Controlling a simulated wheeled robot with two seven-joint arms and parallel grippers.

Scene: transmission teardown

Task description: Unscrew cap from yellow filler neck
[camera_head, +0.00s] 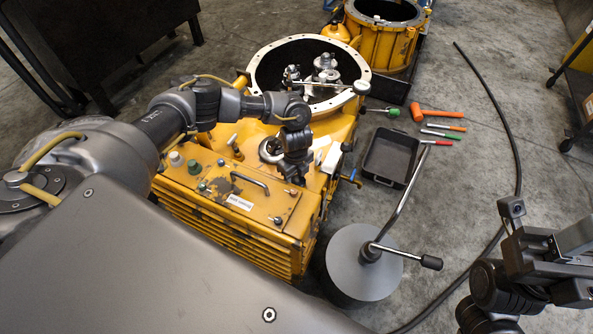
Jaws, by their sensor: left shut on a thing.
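The yellow transmission housing (215,205) stands in the middle of the head view, with a large round opening at its far end. My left gripper (296,178) points down at the right part of the housing's top. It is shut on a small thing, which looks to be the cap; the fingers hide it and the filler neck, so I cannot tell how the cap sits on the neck. My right gripper (548,250) is at the lower right, over the floor and away from the housing. Its jaws do not show clearly.
A round grey disc (350,262) with a bent crank handle stands right of the housing. Beyond it are a black tray (390,156), an orange mallet (440,115) and several hand tools. A second yellow casing (382,40) stands behind. A black cable crosses the floor.

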